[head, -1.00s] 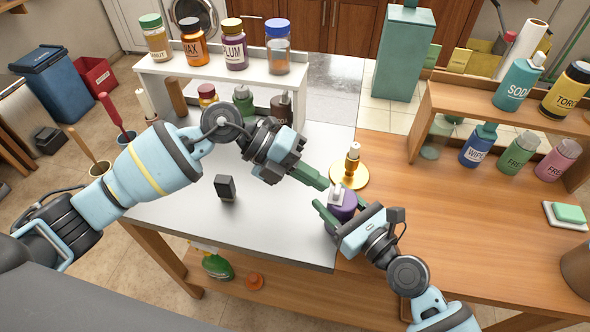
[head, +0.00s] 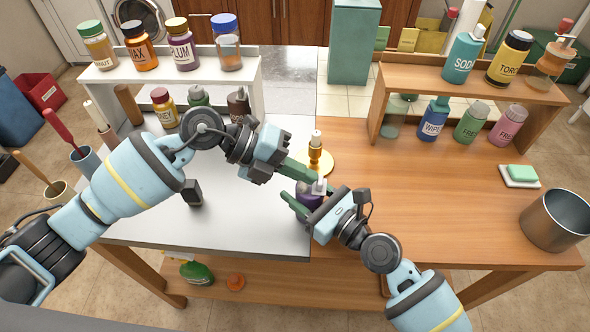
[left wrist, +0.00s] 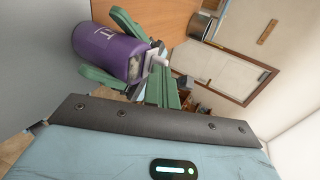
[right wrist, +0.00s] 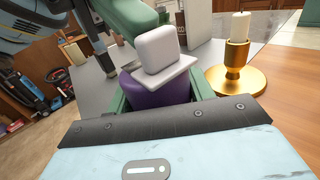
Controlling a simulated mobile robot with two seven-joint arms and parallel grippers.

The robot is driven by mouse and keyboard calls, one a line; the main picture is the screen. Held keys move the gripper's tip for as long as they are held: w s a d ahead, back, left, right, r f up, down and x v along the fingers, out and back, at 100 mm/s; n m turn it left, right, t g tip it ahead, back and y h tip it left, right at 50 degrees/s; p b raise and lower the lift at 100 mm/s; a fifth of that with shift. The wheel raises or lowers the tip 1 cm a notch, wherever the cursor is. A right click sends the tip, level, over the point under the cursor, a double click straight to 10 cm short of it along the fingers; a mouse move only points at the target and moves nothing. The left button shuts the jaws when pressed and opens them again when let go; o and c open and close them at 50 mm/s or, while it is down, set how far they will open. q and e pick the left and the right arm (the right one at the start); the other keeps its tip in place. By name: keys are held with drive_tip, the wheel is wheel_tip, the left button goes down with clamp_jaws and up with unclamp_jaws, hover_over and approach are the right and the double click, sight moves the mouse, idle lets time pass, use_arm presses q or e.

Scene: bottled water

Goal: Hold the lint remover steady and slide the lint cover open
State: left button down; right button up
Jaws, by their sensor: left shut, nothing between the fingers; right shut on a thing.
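The lint remover, a purple body with a white top part, stands near the seam between the grey and wooden tabletops; its body (head: 309,196) is partly hidden by my right gripper. My right gripper (head: 297,205) is shut around its purple body (right wrist: 158,90). The white cover (right wrist: 158,52) sits on top in the right wrist view. My left gripper (head: 308,176) is shut and empty, its green fingertips right beside the white part (left wrist: 154,60). I cannot tell whether they touch it. In the left wrist view the purple body (left wrist: 105,52) lies sideways across the picture.
A brass candlestick (head: 316,160) stands just behind the lint remover. A small black object (head: 193,193) stands on the grey top at left. Shelves with bottles line the back. A metal pot (head: 556,220) and soap dish (head: 520,176) are at right; the wood between is clear.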

use_arm(q)
drive_tip(key=shift+a, duration=0.35)
drive_tip(key=f+v, duration=0.1)
drive_tip(key=v, duration=1.2)
drive_tip(key=shift+a+f, duration=0.25)
drive_tip(key=shift+a, duration=0.1)
use_arm(e)
drive_tip(key=o, duration=1)
drive_tip(key=v, duration=1.2)
